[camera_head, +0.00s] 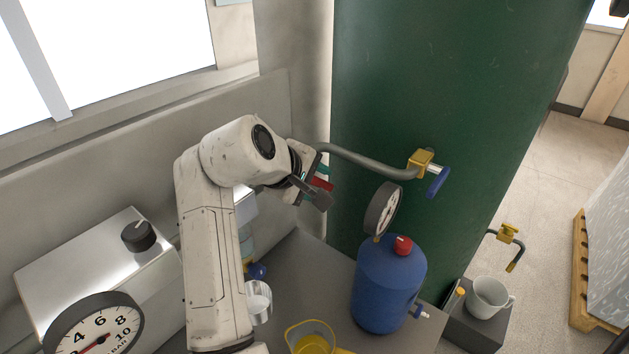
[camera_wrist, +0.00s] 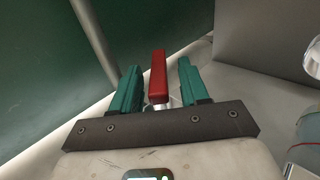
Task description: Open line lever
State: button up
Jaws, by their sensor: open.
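A red lever (camera_wrist: 158,75) stands between the two teal fingers of my gripper (camera_wrist: 157,82) in the wrist view, with a visible gap on each side. Its lower end meets a pale metal stem, partly hidden by the gripper's dark front plate. In the head view the red lever (camera_head: 320,184) shows beside my gripper (camera_head: 314,179), which is open in front of the green tank. A yellow valve (camera_head: 421,161) with a blue lever (camera_head: 438,182) sits on the grey pipe to the right, apart from my gripper.
The green tank (camera_head: 440,80) stands close behind. A blue bottle (camera_head: 386,290) with a gauge (camera_head: 383,210) stands on the grey bench below right. A metal box with a black knob (camera_head: 138,236), a large dial (camera_head: 95,328) and a white mug (camera_head: 487,297) are also near.

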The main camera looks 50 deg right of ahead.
jog(key=b+v, duration=0.1)
jog(key=v, duration=0.9)
jog(key=shift+a+r, duration=0.3)
